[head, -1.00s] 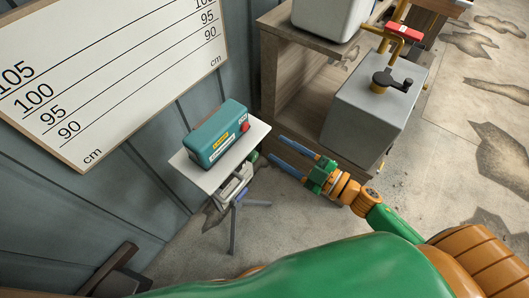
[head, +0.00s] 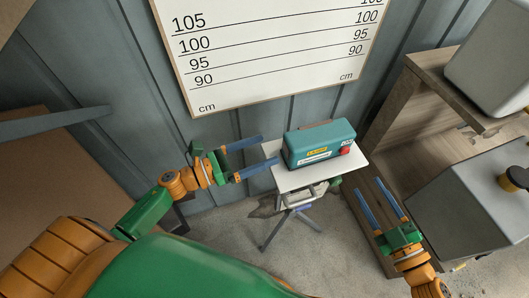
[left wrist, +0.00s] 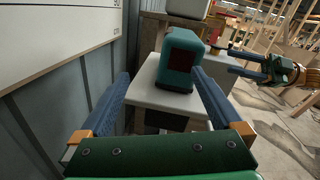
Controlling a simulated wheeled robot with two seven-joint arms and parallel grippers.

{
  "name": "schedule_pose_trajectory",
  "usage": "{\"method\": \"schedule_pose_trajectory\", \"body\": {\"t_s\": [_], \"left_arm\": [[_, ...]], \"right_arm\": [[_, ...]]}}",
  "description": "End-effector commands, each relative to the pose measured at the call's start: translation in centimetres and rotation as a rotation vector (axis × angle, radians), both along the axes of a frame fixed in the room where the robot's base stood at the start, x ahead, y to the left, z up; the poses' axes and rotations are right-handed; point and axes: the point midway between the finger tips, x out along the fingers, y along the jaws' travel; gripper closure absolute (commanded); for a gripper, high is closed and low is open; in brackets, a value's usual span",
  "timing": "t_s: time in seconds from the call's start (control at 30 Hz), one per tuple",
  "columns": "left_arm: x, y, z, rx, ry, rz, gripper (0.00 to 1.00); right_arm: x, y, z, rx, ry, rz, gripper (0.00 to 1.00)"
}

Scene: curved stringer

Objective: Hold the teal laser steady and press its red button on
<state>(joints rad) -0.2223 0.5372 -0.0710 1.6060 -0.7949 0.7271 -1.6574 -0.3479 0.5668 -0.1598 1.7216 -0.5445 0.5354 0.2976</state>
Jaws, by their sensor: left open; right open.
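The teal laser (head: 318,141) sits upright on a small white tripod platform (head: 290,180). Its red button (head: 346,150) is on the right part of its front face. My left gripper (head: 267,150) is open and empty, just left of the laser, with its fingertips at the platform's left edge. In the left wrist view the laser (left wrist: 181,60) stands ahead between the open fingers, its dark end window facing me. My right gripper (head: 380,197) is open and empty, right of the platform and below the button; it also shows in the left wrist view (left wrist: 236,62).
A white board with height lines (head: 275,50) hangs on the blue-grey wall behind. A wooden shelf unit (head: 400,130) stands right, with a grey box (head: 470,215) near my right gripper. A brown board (head: 50,190) is at left.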

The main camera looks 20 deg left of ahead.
Motion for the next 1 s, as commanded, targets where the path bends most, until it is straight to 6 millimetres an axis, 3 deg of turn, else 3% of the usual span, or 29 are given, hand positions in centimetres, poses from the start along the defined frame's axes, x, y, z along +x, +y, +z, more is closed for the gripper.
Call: {"method": "schedule_pose_trajectory", "body": {"t_s": [0.17,0.5,0.8,0.87,1.0], "left_arm": [[-1.0,-2.4,1.6,0.169,-0.194,-0.117,0.00],[2.6,-6.9,1.7,0.170,-0.197,-0.115,0.00],[3.0,-7.4,1.6,0.170,-0.193,-0.115,0.00],[3.0,-7.4,1.6,0.170,-0.193,-0.115,0.11],[3.0,-7.4,1.6,0.170,-0.192,-0.115,0.49]], "right_arm": [[0.0,0.0,0.0,0.000,0.000,0.000,0.50],[0.0,0.0,0.0,0.000,0.000,0.000,0.50],[0.0,0.0,0.0,0.000,0.000,0.000,0.50],[0.0,0.0,0.0,0.000,0.000,0.000,0.50],[0.0,0.0,0.0,0.000,0.000,0.000,0.50]]}}
